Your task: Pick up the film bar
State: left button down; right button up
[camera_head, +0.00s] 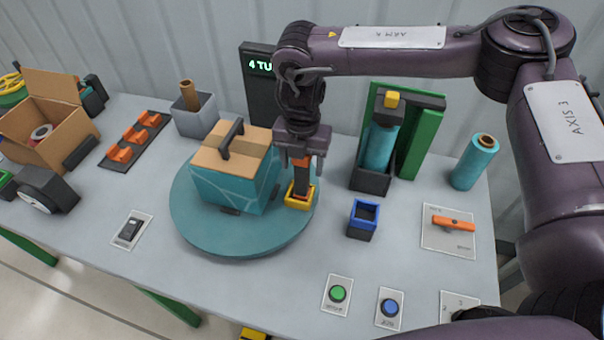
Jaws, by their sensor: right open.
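My right gripper (298,160) points down at the right edge of the turntable. It is open, just above and around the top of a dark upright bar (302,184) that stands in a yellow square socket (296,201); this looks like the film bar. Its top is partly hidden by the gripper, and I cannot tell whether the fingers touch it. A carton (226,190) with teal film around its sides and a black handle on top stands on the round teal turntable (215,235), just left of the gripper. My left gripper is not in view.
A blue square socket (362,219) stands right of the turntable. Behind it is a green stand (424,140) with a teal roll. Another teal roll (474,163), an orange-handled switch (453,223), and green (338,293) and blue (390,307) buttons are right. Open table lies in front.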

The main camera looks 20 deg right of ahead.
grip_shut()
jog(key=shift+r, duration=0.1)
dwell(0.3)
